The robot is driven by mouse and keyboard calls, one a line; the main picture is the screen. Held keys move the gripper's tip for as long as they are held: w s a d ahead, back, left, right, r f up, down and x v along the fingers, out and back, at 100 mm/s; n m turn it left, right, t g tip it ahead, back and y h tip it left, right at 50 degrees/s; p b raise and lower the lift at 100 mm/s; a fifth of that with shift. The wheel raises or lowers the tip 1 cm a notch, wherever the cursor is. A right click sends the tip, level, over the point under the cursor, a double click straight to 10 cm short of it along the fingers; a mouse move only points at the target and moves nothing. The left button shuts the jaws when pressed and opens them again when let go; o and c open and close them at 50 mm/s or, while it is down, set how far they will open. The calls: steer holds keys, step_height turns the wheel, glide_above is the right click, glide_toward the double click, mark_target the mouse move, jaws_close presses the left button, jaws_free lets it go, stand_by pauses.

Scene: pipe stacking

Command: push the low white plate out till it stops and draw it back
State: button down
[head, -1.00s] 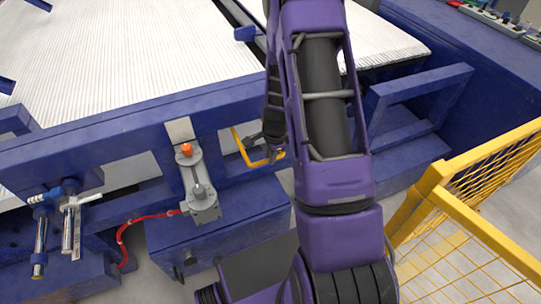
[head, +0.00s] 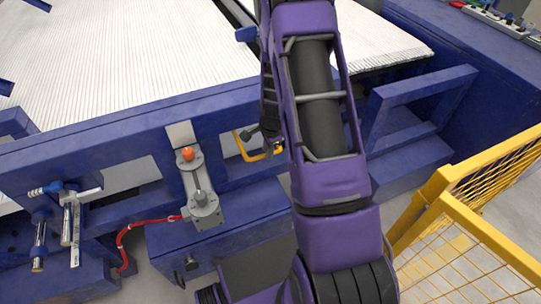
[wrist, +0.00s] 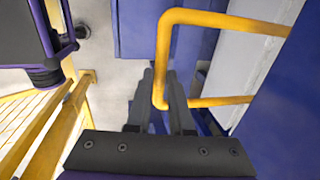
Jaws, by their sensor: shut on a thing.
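A yellow bent-bar handle (wrist: 163,55) juts from a pale white plate (wrist: 255,65) at the right of the wrist view. My gripper (wrist: 159,75) is shut on the long bar of this handle, with one dark finger on each side of it. In the head view the handle (head: 240,145) shows just left of my purple arm, at an opening in the blue frame. My gripper (head: 250,133) shows there only in part. My arm hides the handle's right end, and the plate cannot be made out clearly in the head view.
A blue machine frame (head: 110,140) carries a white ribbed bed (head: 130,60). A grey cylinder with an orange knob (head: 188,154) stands left of the handle. A red hose (head: 135,228) runs low at left. A yellow mesh fence (head: 470,200) stands close on the right.

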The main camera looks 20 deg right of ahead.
steer(key=shift+w, duration=0.25)
steer(key=shift+s, duration=0.1)
steer(key=c, duration=0.8)
jaws_free()
steer(key=shift+s, duration=0.1)
steer(key=shift+r, duration=0.15)
steer(key=s+r, duration=0.1)
steer(key=r, duration=0.4)
steer(key=s+r+p, duration=0.1)
steer(key=r, duration=0.5)
steer(key=s+r+p, duration=0.1)
steer(key=r, duration=0.5)
steer(key=shift+s, duration=0.25)
steer(key=shift+f, duration=0.1)
